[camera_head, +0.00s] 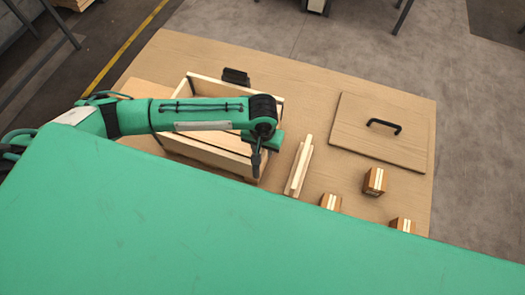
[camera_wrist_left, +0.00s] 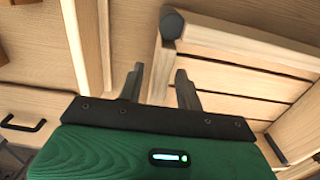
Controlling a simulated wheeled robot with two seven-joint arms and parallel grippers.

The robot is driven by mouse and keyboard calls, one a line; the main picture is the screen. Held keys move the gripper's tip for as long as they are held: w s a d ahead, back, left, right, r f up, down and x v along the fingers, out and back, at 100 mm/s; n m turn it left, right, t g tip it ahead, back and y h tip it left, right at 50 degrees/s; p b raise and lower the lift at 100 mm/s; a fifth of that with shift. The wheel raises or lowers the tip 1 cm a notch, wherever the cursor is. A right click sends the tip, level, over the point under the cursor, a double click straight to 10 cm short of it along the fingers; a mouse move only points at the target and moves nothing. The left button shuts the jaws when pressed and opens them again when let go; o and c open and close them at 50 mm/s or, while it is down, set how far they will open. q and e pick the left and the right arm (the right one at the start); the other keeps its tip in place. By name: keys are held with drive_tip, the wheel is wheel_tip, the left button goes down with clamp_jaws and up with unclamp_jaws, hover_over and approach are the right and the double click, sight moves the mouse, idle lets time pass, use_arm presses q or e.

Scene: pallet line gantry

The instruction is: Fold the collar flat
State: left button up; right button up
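The collar (camera_head: 218,158) is a pale wooden frame with its walls standing up around a slatted base, left of the middle of the table. My left arm crosses over it and hides part of it. My left gripper (camera_head: 257,172) points down at the collar's right corner. In the left wrist view its two fingers (camera_wrist_left: 158,92) are apart, and a collar wall end shows between them. I cannot tell whether they touch it. A dark round-ended hinge or corner part shows on the collar (camera_wrist_left: 172,22) just beyond the fingers. My right gripper is not in view.
A narrow wooden piece (camera_head: 299,168) lies right of the collar. A square lid with a black handle (camera_head: 380,145) lies at the table's right. Small taped boxes (camera_head: 374,181) stand near the front edge. A dark object (camera_head: 236,76) is behind the collar.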

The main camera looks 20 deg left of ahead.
use_arm(q)
drive_tip(key=shift+f, duration=1.55)
drive_tip(key=shift+c, duration=0.2)
clamp_jaws()
drive_tip(key=shift+a, duration=0.1)
